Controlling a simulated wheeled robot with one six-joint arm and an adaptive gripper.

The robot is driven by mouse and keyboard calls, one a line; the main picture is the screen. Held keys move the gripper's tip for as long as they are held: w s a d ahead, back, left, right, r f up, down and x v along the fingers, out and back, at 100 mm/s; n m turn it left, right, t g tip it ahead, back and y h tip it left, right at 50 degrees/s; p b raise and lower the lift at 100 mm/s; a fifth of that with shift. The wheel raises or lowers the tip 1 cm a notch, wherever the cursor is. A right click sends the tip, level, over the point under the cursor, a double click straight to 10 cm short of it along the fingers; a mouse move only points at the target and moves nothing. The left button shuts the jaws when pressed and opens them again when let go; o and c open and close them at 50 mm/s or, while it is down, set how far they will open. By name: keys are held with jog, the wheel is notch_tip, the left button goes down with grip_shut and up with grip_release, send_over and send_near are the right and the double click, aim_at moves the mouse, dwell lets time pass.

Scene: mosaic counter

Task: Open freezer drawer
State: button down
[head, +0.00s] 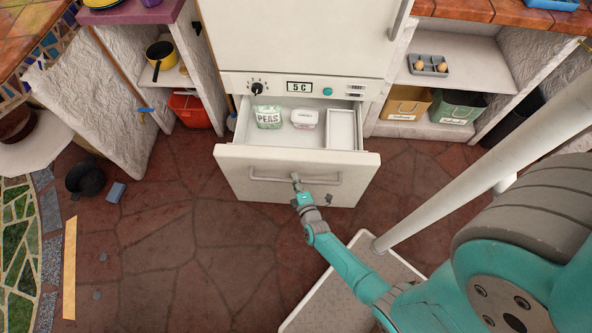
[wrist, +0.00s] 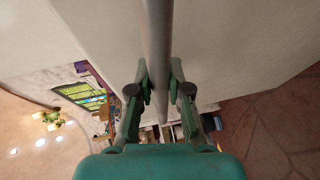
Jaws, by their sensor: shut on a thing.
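The freezer drawer (head: 240,168) is a white drawer at the bottom of the white fridge, and it stands pulled out in the head view. Inside lie a green-and-white bag of peas (head: 268,117), a small white tub with a pink label (head: 304,119) and an empty white tray (head: 341,130). A bar handle (head: 262,179) runs across the drawer front. My gripper (head: 296,183) is shut on this handle near its middle. In the wrist view the handle bar (wrist: 157,50) passes between the two fingers of my gripper (wrist: 158,88).
Red stone floor is clear left of the drawer. A black pot (head: 86,180) and a blue block (head: 116,193) lie at the left. Open shelves flank the fridge, with a red bin (head: 190,112) left and orange (head: 405,103) and green (head: 456,107) bins right.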

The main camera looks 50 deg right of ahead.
jog(key=shift+s+a, duration=0.6)
jog(key=shift+a, duration=0.2)
jog(key=c, duration=1.1)
grip_release()
jog(key=v, duration=1.2)
